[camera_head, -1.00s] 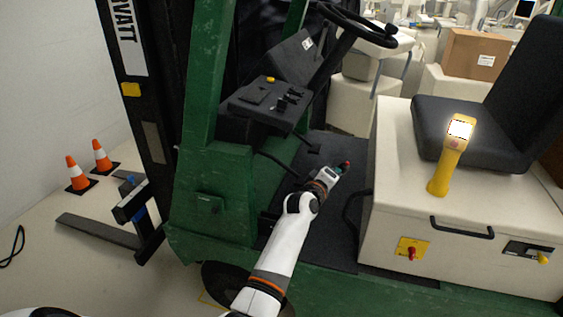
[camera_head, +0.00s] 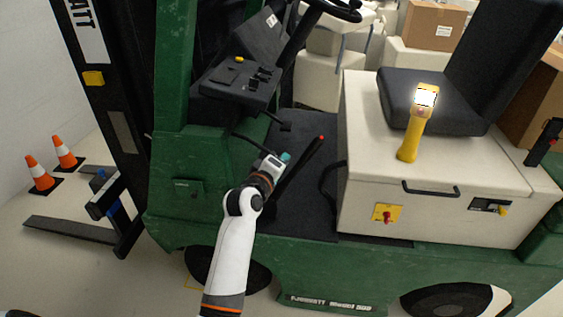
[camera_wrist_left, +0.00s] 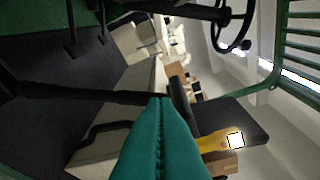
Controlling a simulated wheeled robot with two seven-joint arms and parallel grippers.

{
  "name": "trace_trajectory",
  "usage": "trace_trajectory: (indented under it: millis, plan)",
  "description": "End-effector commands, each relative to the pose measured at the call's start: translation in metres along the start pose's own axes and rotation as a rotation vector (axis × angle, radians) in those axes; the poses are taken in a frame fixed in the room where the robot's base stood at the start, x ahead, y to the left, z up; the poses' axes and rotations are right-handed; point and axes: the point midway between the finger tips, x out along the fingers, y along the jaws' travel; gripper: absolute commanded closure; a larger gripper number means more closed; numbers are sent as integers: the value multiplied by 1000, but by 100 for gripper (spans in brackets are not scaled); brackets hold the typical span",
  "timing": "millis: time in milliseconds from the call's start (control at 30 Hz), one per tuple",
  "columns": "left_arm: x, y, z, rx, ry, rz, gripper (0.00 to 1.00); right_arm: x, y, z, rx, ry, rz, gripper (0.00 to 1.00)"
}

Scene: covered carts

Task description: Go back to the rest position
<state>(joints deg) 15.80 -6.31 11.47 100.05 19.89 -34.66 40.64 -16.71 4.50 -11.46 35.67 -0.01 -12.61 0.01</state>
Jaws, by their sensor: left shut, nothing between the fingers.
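My left gripper (camera_head: 284,157) is over the truck's dark floor, left of a black lever with a red tip (camera_head: 321,138). Its teal fingers are pressed together and empty. They fill the lower middle of the left wrist view (camera_wrist_left: 160,140). In the head view the fingertips look apart from the lever. My left arm reaches up from the bottom edge, bent at the wrist. My right gripper is not in view.
The green forklift has a control panel (camera_head: 236,83), a steering wheel (camera_head: 335,8) and a cream seat box (camera_head: 420,180). A yellow handheld device (camera_head: 414,125) stands on the box by the black seat (camera_head: 440,112). Orange cones (camera_head: 66,152) stand at left, near the fork (camera_head: 70,230).

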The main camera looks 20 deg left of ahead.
Motion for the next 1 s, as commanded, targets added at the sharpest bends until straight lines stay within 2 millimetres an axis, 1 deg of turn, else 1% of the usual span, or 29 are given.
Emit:
trace_trajectory:
  millis: [167,533,567,633,667,767,800,867,900,967,1000]
  plan:
    - [-3,0,0,0,0,-1,100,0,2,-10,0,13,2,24]
    - [-3,0,0,0,0,0,100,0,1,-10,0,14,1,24]
    - [-2,2,-1,3,2,4,100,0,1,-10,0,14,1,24]
    - [-1,13,-8,17,13,24,100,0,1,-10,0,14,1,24]
    - [0,22,-13,29,22,39,100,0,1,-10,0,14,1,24]
    - [1,66,-40,97,69,115,100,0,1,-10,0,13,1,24]
    - [0,90,-54,133,96,155,100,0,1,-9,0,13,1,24]
    - [-5,129,-77,196,143,216,100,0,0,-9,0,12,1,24]
    - [-11,156,-93,239,177,257,100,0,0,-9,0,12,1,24]
    - [-23,195,-115,305,229,313,100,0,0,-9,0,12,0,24]
    - [-32,220,-130,347,265,349,100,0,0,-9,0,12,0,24]
